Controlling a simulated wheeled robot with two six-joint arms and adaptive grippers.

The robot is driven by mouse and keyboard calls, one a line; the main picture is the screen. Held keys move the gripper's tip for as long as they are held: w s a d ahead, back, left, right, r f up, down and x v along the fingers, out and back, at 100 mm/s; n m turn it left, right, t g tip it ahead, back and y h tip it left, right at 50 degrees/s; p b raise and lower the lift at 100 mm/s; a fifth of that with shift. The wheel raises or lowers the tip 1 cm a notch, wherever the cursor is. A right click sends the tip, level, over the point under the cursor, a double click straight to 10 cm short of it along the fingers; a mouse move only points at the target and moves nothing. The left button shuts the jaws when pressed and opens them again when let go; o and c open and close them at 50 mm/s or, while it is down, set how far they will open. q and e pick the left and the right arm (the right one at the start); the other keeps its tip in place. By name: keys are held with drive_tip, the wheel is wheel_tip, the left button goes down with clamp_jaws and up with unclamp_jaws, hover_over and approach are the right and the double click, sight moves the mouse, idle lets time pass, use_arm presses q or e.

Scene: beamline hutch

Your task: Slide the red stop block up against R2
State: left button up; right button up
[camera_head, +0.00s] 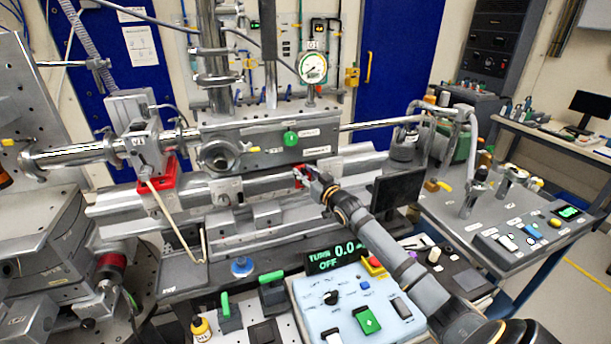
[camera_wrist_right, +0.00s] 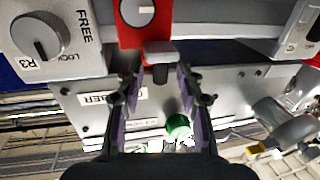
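The red stop block (camera_head: 298,171) is on the rail below the grey chamber in the head view. In the right wrist view the red block (camera_wrist_right: 128,32) is at top centre, with a grey tab (camera_wrist_right: 158,48) facing my gripper. My right gripper (camera_head: 308,177) is at the block. In the right wrist view its fingers (camera_wrist_right: 159,88) are apart, with the tab in line with the gap near the fingertips; I cannot tell whether they touch it. A rider marked R3 (camera_wrist_right: 27,62), with a LOCK/FREE knob (camera_wrist_right: 36,36), is beside the block. I cannot read an R2 label. My left gripper is not in view.
The long rail (camera_head: 120,207) runs across under the chamber (camera_head: 260,140), which has a green knob (camera_head: 291,138). A red bracket (camera_head: 157,184) is at left. A dark monitor (camera_head: 398,190) and a control box (camera_head: 350,305) stand close to my right arm.

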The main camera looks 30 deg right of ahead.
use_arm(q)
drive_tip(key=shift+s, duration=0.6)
use_arm(e)
clamp_jaws()
drive_tip(key=shift+a, duration=0.15)
use_arm(q)
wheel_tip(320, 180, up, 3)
drive_tip(key=p, duration=0.3)
use_arm(e)
drive_tip(key=w+a, duration=0.4)
drive_tip(key=a, duration=1.2)
drive_tip(key=shift+a, duration=0.4)
